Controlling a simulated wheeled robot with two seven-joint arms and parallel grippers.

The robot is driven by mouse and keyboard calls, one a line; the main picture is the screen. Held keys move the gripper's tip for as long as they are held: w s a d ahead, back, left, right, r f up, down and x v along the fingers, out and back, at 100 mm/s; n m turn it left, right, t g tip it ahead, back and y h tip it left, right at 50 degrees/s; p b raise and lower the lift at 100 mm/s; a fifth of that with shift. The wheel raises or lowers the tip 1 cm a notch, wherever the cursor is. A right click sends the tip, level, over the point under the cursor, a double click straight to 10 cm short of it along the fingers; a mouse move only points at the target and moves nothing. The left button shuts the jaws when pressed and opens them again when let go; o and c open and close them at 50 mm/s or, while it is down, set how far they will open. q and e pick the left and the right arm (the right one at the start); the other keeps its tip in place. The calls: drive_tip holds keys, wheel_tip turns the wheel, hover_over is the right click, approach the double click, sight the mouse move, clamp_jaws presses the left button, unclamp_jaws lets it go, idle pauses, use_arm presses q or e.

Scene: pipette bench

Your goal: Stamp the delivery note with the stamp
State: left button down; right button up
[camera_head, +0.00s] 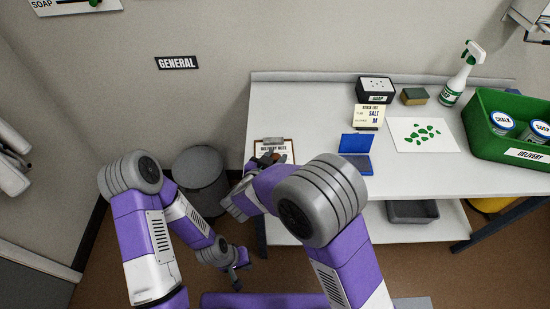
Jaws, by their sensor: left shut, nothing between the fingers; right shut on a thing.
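The delivery note (261,148) lies on a brown clipboard at the left end of the white table, its title partly readable. My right gripper (277,159) is over the note's lower part and hides most of it. It is shut on what seems to be the stamp, mostly hidden by the fingers and arm. I cannot tell whether the stamp touches the paper. A blue ink pad (356,144) stands open to the right of the note. My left gripper (236,279) is shut and empty, low in front of the table, away from the note.
A grey bin (200,168) stands left of the table.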

drive_tip(key=shift+f, duration=0.5)
idle(0.4)
wheel_tip(320, 180, up, 6)
drive_tip(key=p, duration=0.6)
drive_tip(key=shift+r, duration=0.1)
idle(0.6)
